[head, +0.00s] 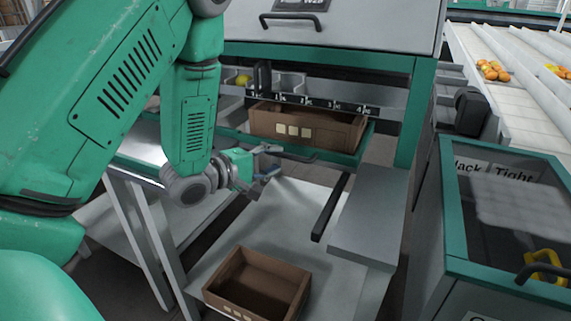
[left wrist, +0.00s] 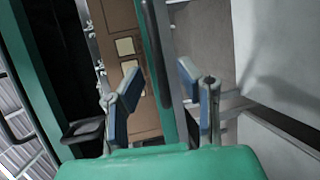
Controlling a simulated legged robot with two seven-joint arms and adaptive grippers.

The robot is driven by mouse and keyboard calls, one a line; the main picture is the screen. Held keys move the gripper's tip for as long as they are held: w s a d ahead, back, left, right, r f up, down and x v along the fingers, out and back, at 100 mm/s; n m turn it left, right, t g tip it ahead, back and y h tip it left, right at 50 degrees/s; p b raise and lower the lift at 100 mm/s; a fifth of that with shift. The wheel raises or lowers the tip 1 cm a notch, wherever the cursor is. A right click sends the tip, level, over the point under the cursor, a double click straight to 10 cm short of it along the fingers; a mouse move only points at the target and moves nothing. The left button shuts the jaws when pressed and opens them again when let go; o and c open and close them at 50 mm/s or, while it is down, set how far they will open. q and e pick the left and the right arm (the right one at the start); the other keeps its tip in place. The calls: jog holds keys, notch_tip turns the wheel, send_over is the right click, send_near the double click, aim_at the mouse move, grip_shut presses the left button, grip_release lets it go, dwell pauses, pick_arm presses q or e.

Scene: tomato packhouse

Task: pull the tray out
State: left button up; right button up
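The tray is a green-edged slide-out shelf (head: 335,156) under the machine, with a brown crate (head: 310,127) on it. A dark handle bar (head: 290,153) runs along the tray's front. My left gripper (head: 270,167) is at the left end of this front edge, close to the handle. In the left wrist view its blue-padded fingers (left wrist: 158,98) are apart, with the tray's green front edge (left wrist: 168,95) running between them. I cannot tell if they touch it. The crate (left wrist: 126,60) shows behind. My right gripper is not in view.
An empty brown crate (head: 258,287) stands on the pale lower surface in front. A grey side ledge (head: 370,218) and a dark rail (head: 330,207) lie to the right. A green-framed glass-topped bin (head: 510,205) stands further right. Tomatoes (head: 493,71) lie on the upper right belt.

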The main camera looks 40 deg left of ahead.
aim_at(285, 157)
pick_arm(q)
jog(key=shift+b+x, duration=0.45)
jog(key=shift+x, duration=1.5)
grip_shut()
